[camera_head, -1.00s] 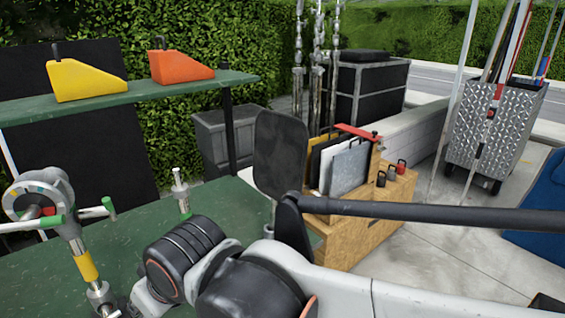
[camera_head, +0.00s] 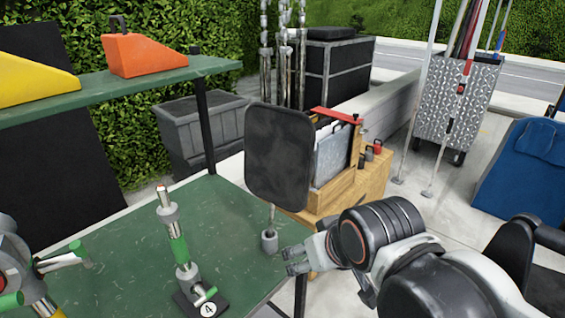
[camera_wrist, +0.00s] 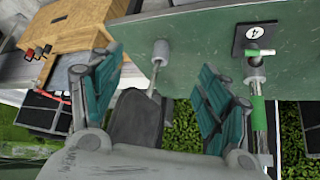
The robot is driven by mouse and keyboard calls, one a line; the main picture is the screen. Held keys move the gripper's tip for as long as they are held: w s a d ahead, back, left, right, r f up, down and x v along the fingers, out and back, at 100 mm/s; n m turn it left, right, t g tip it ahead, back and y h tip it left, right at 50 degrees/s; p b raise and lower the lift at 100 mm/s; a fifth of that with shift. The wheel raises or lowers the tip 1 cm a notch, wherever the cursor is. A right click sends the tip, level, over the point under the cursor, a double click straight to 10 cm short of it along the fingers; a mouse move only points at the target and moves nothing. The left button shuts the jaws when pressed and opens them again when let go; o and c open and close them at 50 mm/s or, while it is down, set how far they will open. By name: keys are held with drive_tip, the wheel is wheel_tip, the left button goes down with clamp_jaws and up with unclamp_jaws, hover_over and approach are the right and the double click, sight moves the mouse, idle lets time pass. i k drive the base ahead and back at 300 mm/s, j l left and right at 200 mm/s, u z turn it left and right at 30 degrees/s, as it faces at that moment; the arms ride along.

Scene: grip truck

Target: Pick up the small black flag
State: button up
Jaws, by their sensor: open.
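The small black flag (camera_head: 278,158) is a dark rounded panel on a thin rod with a grey round base. It stands upright at the right corner of the green table (camera_head: 225,215). My gripper (camera_head: 287,260) is open and empty, just right of the base and below the panel. In the wrist view the flag (camera_wrist: 137,118) shows between the two teal-padded fingers of my gripper (camera_wrist: 158,66), apart from both, with its base farther off. My gripper partly hides the panel's lower edge there.
An orange wedge (camera_head: 145,54) sits on the green shelf. Pavement lies right of the table.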

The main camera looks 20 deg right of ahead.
sight(280, 141)
drive_tip(key=k+l+u, duration=0.2)
drive_tip(key=k+l, duration=0.15)
drive_tip(key=k+l+u, duration=0.15)
drive_tip(key=k, duration=0.25)
drive_tip(key=l, duration=0.1)
